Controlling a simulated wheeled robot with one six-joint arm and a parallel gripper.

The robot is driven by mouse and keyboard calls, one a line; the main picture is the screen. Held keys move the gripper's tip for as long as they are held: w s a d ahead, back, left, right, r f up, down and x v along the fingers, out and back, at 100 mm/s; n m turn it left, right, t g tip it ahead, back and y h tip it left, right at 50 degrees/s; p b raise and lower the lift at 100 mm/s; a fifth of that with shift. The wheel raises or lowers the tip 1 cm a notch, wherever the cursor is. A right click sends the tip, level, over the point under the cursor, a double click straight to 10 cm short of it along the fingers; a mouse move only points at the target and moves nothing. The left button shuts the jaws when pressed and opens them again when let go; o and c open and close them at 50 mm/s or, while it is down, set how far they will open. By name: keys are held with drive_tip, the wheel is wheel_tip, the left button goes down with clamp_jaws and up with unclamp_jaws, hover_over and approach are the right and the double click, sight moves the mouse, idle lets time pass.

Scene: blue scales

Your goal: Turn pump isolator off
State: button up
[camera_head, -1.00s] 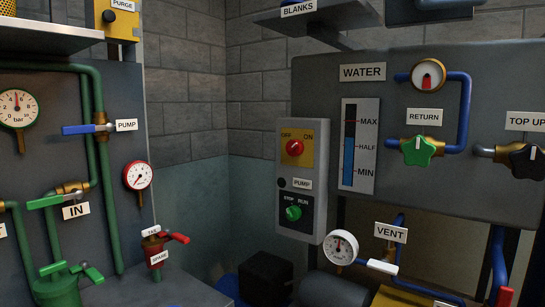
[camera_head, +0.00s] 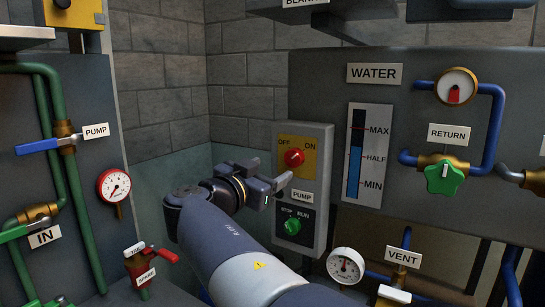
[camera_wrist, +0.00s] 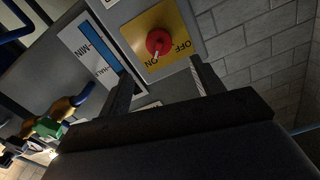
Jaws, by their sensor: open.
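The pump isolator is a red rotary knob (camera_head: 294,157) on a yellow plate marked OFF at left and ON at right, on a grey control box (camera_head: 322,165). In the wrist view the red knob (camera_wrist: 159,43) has a white pointer lying toward the ON label. My gripper (camera_head: 268,172) is open and empty, just left of and slightly below the knob in the head view. In the wrist view my gripper's fingers (camera_wrist: 160,78) reach toward the yellow plate, with the knob beyond their tips and apart from them.
Below the isolator are a PUMP label (camera_head: 302,196) and a green STOP/RUN knob (camera_head: 293,226). A water level gauge (camera_head: 367,157) is right of the box. A blue PUMP lever (camera_head: 38,145) and a red SPARE valve handle (camera_head: 161,255) are at left.

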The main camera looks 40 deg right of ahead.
sight(290, 159)
drive_tip(key=p+x, duration=0.2)
drive_tip(key=x, duration=0.7)
drive_tip(key=shift+w+d+f, duration=0.1)
drive_tip(key=shift+w+d, duration=0.05)
drive_tip(key=shift+d, duration=0.25)
drive_tip(key=shift+c, duration=0.3)
drive_tip(key=c, duration=0.9)
